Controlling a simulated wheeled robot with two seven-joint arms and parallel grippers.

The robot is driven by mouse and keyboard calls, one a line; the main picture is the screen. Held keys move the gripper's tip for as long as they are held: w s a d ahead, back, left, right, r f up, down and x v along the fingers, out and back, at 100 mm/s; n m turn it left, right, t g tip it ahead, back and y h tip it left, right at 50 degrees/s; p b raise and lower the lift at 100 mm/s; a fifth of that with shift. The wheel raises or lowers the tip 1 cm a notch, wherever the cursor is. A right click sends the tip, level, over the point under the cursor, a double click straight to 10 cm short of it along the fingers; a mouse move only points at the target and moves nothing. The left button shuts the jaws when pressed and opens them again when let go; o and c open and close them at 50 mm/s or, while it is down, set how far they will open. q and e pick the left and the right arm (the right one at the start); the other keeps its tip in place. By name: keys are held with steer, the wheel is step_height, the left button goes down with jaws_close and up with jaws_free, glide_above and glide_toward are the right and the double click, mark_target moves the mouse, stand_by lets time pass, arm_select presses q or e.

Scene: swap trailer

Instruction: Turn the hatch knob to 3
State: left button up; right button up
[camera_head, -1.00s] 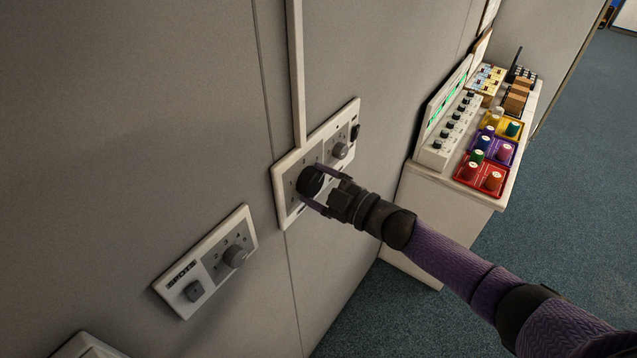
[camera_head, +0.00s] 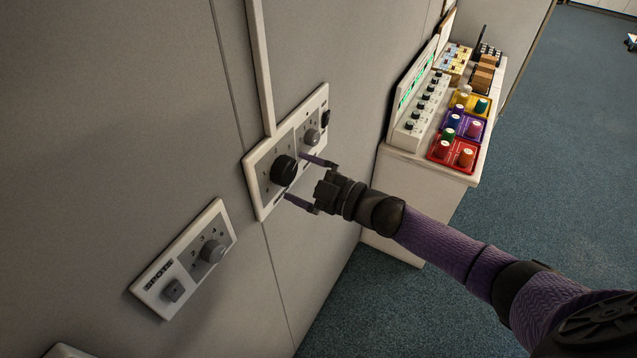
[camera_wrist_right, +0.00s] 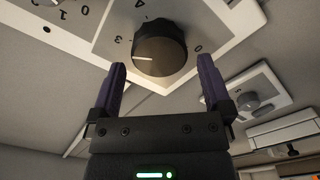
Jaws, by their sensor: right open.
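A large black knob (camera_head: 284,170) sits on the white wall panel (camera_head: 262,203). In the right wrist view the knob (camera_wrist_right: 160,50) has a white pointer line towards the left, near the printed 3, and 4 and 0 also show around it. I cannot tell whether the line is exactly on 3. My right gripper (camera_head: 309,180) is open in front of the knob, its fingers apart from it and empty. In the wrist view its fingers (camera_wrist_right: 161,85) stand at either side below the knob. The knob's name label is not readable. My left gripper is out of view.
A smaller grey knob (camera_head: 312,136) is on the same panel. Another panel (camera_head: 187,259) with a grey knob (camera_head: 213,251) is lower left. A cabinet (camera_head: 415,185) with coloured trays and a switch box stands right. The floor there is clear.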

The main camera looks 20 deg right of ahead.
steer(key=b+v, duration=0.1)
steer(key=v, duration=0.6)
steer(key=shift+s+d, duration=0.25)
steer(key=shift+f, duration=0.1)
